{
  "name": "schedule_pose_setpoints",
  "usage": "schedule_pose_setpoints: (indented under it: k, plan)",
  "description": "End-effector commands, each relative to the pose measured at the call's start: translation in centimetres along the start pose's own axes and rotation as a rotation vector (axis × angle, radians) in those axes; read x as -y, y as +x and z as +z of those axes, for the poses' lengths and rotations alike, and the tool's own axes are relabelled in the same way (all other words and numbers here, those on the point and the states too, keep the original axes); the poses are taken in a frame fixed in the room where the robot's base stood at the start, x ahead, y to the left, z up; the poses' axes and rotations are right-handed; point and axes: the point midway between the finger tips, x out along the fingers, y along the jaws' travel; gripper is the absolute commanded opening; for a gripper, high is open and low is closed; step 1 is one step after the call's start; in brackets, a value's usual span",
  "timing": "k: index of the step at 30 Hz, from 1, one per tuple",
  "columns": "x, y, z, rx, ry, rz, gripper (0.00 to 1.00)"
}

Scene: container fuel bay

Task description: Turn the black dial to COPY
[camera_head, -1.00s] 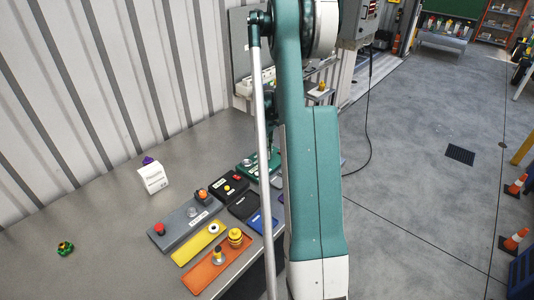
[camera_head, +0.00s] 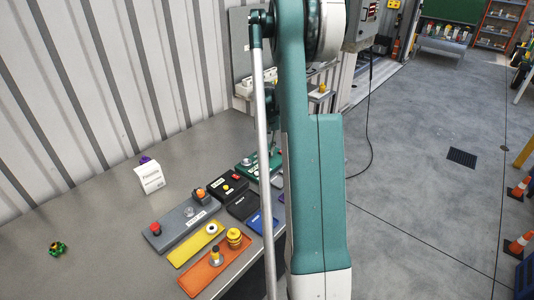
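Several control panels lie on the grey table. A yellow panel (camera_head: 185,249) carries a small round white-and-dark part (camera_head: 212,228), too small to tell whether it is the black dial. A black box (camera_head: 222,186) with a red-and-yellow control and a dark labelled panel (camera_head: 243,206) lie farther right. A green panel (camera_head: 246,169) at the back is partly hidden by my arm. I cannot make out a black dial or the word COPY. My teal arm fills the middle of the view; my gripper does not show.
A grey panel (camera_head: 176,239) with a red button, an orange panel (camera_head: 203,276) with yellow knobs and a blue panel (camera_head: 257,222) lie close together. A white box (camera_head: 150,178) and a green-yellow object (camera_head: 57,248) stand at left. The table's left part is mostly clear.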

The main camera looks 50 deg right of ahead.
Motion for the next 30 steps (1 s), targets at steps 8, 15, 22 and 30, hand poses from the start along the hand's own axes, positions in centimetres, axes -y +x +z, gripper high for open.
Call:
schedule_pose_setpoints:
  k: [8,15,22,30]
  plan:
    - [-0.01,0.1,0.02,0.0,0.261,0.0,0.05]
    - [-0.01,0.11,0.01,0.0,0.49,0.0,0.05]
    - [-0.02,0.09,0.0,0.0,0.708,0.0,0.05]
    - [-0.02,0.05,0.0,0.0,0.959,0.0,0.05]
